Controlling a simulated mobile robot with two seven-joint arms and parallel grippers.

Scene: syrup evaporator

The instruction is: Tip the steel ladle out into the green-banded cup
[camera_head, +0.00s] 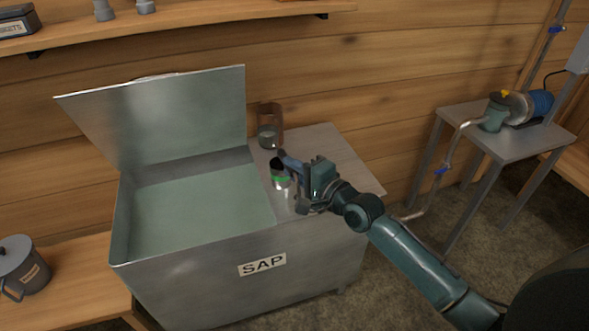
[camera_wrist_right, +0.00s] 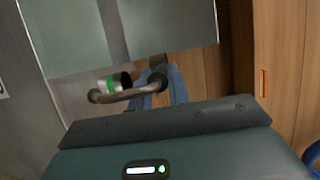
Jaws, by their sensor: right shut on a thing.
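The green-banded cup (camera_head: 280,181) stands on the steel side top of the sap tank, with a dark mouth. It also shows in the right wrist view (camera_wrist_right: 110,84), just past the fingers. My right gripper (camera_head: 293,182) is close to the cup's right side in the head view. It is shut on the steel ladle, whose curved grey bar (camera_wrist_right: 125,95) crosses in front of the cup in the right wrist view. The ladle's bowl and what it holds cannot be made out. Whether ladle and cup touch is unclear. My left gripper is out of view.
The open sap tank (camera_head: 190,255) lies left of the cup, its lid (camera_head: 165,120) raised. A brownish clear jar (camera_head: 270,125) stands behind the cup by the plank wall. The side top (camera_head: 340,165) is bare to the right. A pump table (camera_head: 535,137) stands farther right.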

